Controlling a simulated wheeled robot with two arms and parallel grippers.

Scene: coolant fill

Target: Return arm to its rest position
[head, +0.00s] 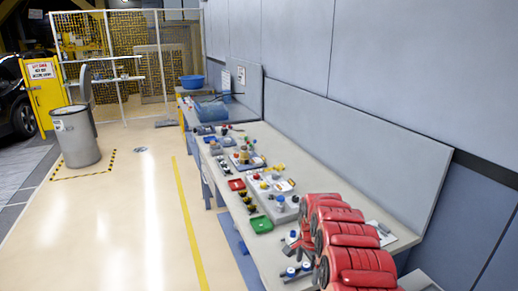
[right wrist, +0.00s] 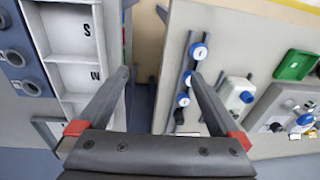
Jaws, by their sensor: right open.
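My right arm (head: 345,240), red, reaches in at the bottom right of the head view, over the near end of the workbench. My right gripper (right wrist: 158,78) is open in the right wrist view, with its two dark fingers apart and nothing between them. Past the right finger, a rack with several blue-capped parts (right wrist: 183,99) lies on the bench. My left gripper is in neither view.
The long workbench (head: 262,262) against the grey wall panel (head: 360,140) carries a green tray (head: 261,224), a red tray (head: 236,184) and several small parts. A white-shelved unit marked with letters (right wrist: 75,45) stands left in the wrist view. The floor (head: 140,220) left of the bench is clear.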

